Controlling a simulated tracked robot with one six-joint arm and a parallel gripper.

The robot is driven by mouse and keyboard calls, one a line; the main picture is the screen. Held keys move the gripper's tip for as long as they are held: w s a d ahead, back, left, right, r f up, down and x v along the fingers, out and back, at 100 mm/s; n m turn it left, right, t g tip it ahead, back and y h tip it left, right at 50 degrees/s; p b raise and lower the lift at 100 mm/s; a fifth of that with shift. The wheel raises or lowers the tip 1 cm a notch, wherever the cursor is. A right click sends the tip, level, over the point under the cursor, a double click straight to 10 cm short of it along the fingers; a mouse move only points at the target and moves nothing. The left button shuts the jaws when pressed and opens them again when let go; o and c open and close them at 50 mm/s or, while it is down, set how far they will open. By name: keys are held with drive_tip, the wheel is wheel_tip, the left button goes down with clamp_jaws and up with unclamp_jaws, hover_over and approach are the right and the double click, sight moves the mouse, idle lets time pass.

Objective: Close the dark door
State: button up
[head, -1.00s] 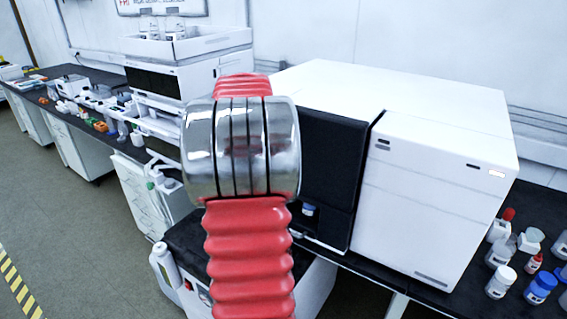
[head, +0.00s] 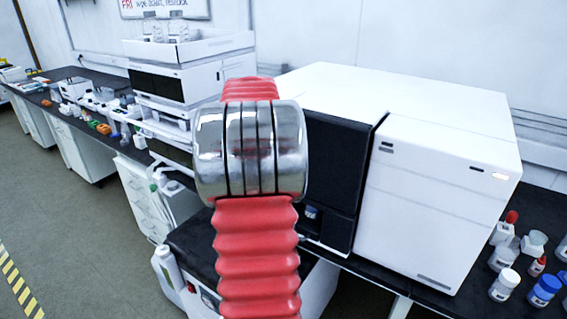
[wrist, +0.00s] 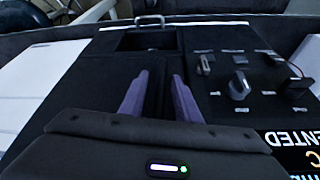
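The dark door (head: 338,165) is a tall black panel on the front of the large white instrument (head: 432,200), left of its white front. My arm covers its left part in the head view, and I cannot tell whether it stands ajar. My gripper (wrist: 165,80) shows only in the wrist view. Its two purple fingers are apart with nothing between them, over a dark surface with knobs and a handle. The door does not show in the wrist view.
Several capped bottles (head: 520,265) stand on the black bench right of the instrument. Another white instrument stack (head: 175,85) stands to the left, with small labware along the bench beyond. The grey floor (head: 85,235) at the left is clear.

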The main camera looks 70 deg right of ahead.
drive_tip(key=v, duration=1.3)
drive_tip(key=shift+r, duration=0.35)
drive_tip(key=shift+w+a, duration=0.1)
